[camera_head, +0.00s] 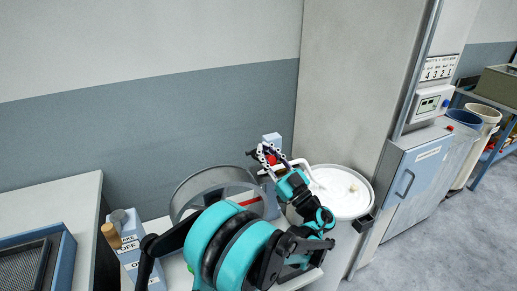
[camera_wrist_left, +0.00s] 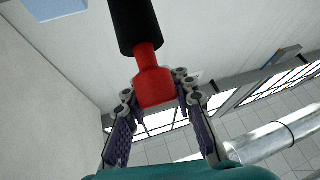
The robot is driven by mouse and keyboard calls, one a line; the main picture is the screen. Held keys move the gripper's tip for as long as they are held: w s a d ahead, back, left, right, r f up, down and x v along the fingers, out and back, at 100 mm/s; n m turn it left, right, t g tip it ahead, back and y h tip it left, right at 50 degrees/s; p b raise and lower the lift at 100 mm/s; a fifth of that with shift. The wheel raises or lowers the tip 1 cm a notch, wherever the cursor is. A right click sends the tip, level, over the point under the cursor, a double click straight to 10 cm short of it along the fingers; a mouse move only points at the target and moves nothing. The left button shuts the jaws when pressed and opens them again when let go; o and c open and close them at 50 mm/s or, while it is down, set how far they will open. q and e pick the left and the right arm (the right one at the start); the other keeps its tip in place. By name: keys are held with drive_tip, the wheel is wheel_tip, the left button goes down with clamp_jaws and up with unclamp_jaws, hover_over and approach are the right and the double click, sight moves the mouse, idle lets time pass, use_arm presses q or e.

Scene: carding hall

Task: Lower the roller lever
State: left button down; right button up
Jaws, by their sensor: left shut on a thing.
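The roller lever shows in the left wrist view as a red end piece (camera_wrist_left: 154,86) on a black shaft, pointing in between my fingers. In the head view a small red part (camera_head: 272,159) shows at my left gripper (camera_head: 269,153), beside a light-blue post (camera_head: 272,138). My left gripper, also in the left wrist view (camera_wrist_left: 157,92), is shut on the red end piece, one finger on each side. My teal arm hides much of the machine below. My right gripper is not in view.
A round metal drum (camera_head: 205,183) stands left of the gripper, a white round can (camera_head: 346,192) right of it. A box with an OFF label (camera_head: 129,249) sits at lower left. A grey wall column (camera_head: 350,80) rises behind the can. Grey floor (camera_head: 440,220) is clear at right.

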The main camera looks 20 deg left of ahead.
use_arm(q)
drive_tip(key=f, duration=0.1)
drive_tip(key=s+d+f+b, duration=0.1)
drive_tip(key=f+b, duration=0.1)
drive_tip(key=f, duration=0.1)
drive_tip(key=shift+s+d, duration=0.3)
drive_tip(key=shift+d, duration=0.1)
drive_tip(key=c, duration=1.9)
unclamp_jaws()
drive_tip(key=shift+r, duration=0.1)
drive_tip(key=shift+c, duration=0.2)
drive_tip(key=o, duration=0.7)
drive_tip(key=v, duration=1.2)
